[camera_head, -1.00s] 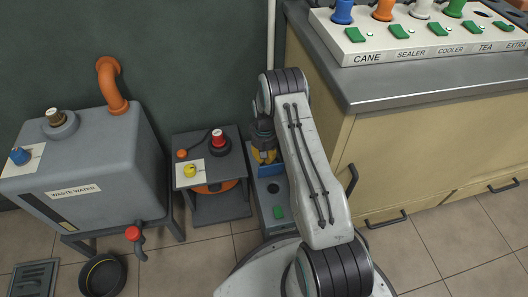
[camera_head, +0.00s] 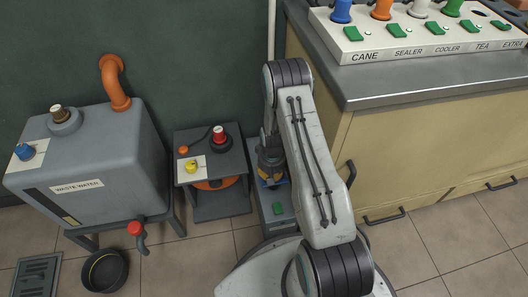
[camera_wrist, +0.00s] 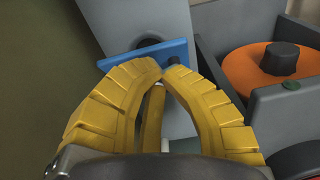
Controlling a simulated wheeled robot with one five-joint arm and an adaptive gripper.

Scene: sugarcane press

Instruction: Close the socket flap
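The blue socket flap (camera_wrist: 130,58) shows in the wrist view as a flat plate, standing out from a grey box (camera_wrist: 110,20) just beyond my fingertips. A dark round socket opening (camera_wrist: 148,44) shows partly behind its upper edge. My gripper (camera_wrist: 164,69) has its yellow fingers curved in with tips nearly together at the flap's lower edge. I see nothing held between them; whether they touch the flap is unclear. In the head view my gripper (camera_head: 270,170) is low over the grey box (camera_head: 266,206) and hides most of the flap.
A grey stand with a red knob (camera_head: 219,134) and an orange disc is close on the left. Further left is the waste water tank (camera_head: 90,160). The counter cabinet (camera_head: 420,150) rises on the right. A black bowl (camera_head: 105,270) lies on the floor.

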